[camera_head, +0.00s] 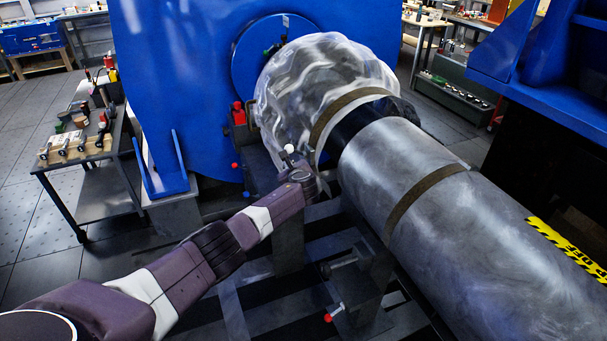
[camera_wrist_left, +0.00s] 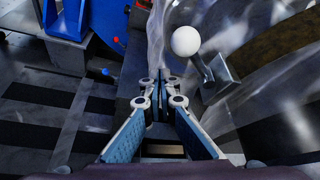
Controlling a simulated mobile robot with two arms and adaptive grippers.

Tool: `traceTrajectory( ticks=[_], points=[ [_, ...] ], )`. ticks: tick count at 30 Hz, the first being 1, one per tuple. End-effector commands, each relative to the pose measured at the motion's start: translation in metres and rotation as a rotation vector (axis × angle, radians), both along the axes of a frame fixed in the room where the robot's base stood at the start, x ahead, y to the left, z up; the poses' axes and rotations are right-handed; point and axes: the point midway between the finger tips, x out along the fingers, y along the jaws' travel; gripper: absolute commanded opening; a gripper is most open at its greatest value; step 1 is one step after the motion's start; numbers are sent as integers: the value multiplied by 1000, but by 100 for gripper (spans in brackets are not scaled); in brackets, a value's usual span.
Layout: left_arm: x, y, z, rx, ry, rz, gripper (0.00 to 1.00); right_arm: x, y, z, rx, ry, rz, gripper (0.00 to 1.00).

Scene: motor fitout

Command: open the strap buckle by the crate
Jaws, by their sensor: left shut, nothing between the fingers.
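A white ball knob (camera_head: 288,149) shows at the side of the plastic-wrapped cylinder, just beyond my left arm's end. In the left wrist view the ball (camera_wrist_left: 186,41) sits on a short grey lever with a metal bracket (camera_wrist_left: 219,78), which looks like the strap buckle. A brown strap (camera_head: 340,108) runs around the wrapped end. My left gripper (camera_wrist_left: 163,80) is shut and empty, with its fingertips left of and below the ball, apart from it in the picture. In the head view its fingers are hidden by my wrist. I cannot make out a crate. My right gripper is not in view.
A large grey cylinder (camera_head: 440,215) with another strap (camera_head: 418,200) fills the right. A blue machine (camera_head: 200,80) stands behind.

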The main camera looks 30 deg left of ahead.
Motion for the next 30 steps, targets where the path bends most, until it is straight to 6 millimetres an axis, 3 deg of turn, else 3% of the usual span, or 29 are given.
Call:
traceTrajectory(
  ticks=[1,2,6,18,30],
  points=[
    [-5,6,-21,1,5,1,0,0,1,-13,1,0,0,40],
    [-5,0,-6,-1,-2,-2,0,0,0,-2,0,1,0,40],
    [-16,-17,4,-4,0,-4,0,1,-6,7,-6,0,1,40],
    [-46,-60,25,-4,1,-3,0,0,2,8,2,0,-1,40],
    [-56,-71,33,-3,3,-1,0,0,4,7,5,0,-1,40]
  ],
)
